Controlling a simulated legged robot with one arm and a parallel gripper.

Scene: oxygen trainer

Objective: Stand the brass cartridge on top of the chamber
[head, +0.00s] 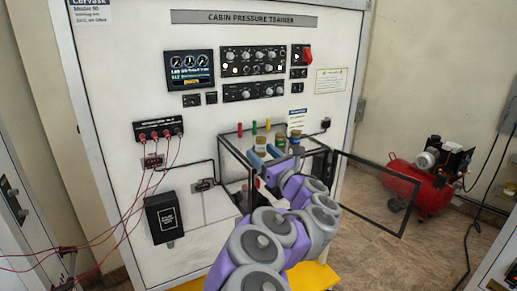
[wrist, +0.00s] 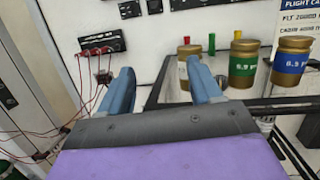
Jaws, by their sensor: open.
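Several brass canisters stand upright at the top of the dark-framed chamber (head: 229,150). In the wrist view, a left one (wrist: 189,50) is partly hidden by my right finger. A green-labelled one (wrist: 243,62) is in the middle, and a blue-labelled one (wrist: 291,60) is at the right. In the head view they show as a left canister (head: 260,141), a middle one (head: 280,142) and a right one (head: 295,135). I cannot tell which is the task's cartridge. My gripper (head: 265,158) is open by the chamber's top front, with nothing visible between its blue fingers (wrist: 160,92).
The chamber's framed door (head: 378,190) hangs open to the right. Red, green and yellow pegs stick up behind the canisters. Red cables (head: 140,190) hang at the left. A red compressor (head: 410,185) stands on the floor at the right.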

